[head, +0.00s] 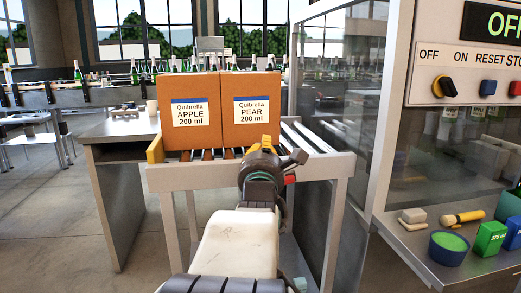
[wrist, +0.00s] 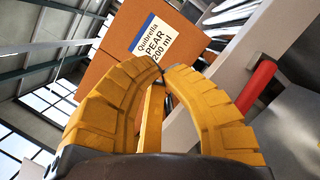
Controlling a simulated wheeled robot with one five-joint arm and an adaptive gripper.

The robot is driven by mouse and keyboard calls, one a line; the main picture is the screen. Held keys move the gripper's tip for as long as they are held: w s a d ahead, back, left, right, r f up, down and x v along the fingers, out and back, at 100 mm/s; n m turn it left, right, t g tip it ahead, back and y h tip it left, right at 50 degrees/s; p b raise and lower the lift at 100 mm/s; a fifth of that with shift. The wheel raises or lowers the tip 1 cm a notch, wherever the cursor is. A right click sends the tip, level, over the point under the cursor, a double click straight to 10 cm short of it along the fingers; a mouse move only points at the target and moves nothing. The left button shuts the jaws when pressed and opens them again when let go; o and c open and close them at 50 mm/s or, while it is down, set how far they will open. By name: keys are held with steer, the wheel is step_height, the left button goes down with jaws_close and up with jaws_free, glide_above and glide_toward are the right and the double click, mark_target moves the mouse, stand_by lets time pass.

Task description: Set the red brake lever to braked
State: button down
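The red brake lever (head: 290,179) shows in the head view as a small red end just right of my gripper, at the front of the roller stand. In the wrist view the red lever (wrist: 256,87) is a red bar slanting up to the right, beside and outside the right finger. My gripper (head: 264,145) is in front of the stand. In the wrist view my gripper's (wrist: 162,72) yellow fingertips meet with nothing visible between them. No contact with the lever shows. The lever's pivot and any position marks cannot be made out.
Two cartons, Quibrella APPLE (head: 191,88) and PEAR (head: 258,85), stand on the roller stand (head: 215,178) close behind my gripper. A glass-walled machine with a control panel (head: 470,85) and a bench of small items (head: 430,262) are at right. Floor is open at left.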

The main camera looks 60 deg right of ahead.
steer(key=w+d+r+m+g+y+p, duration=0.1)
steer(key=w+d+r+y+p, duration=0.1)
steer(key=r+p, duration=0.7)
steer(key=w+d+r+m+y+p, duration=0.15)
steer(key=r+p, duration=0.45)
steer(key=p, duration=0.7)
steer(key=s+a+f+m+g+y, duration=0.1)
steer(key=a+f+m+g+y, duration=0.15)
steer(key=f+m, duration=0.65)
steer(key=s+a+f+m+g+y, duration=0.15)
steer(key=f+m+y, duration=0.35)
steer(key=m, duration=0.8)
steer(key=shift+t+h, duration=0.3)
steer(key=shift+h, duration=0.2)
steer(key=x, duration=0.9)
steer(key=shift+w+a+f+p, duration=0.15)
steer(key=shift+a+f+p, duration=0.1)
steer(key=shift+a+p, duration=0.15)
steer(key=shift+d+f, duration=0.2)
steer(key=shift+f, duration=0.85)
steer(key=shift+d+f, duration=0.15)
steer(key=shift+f, duration=0.85)
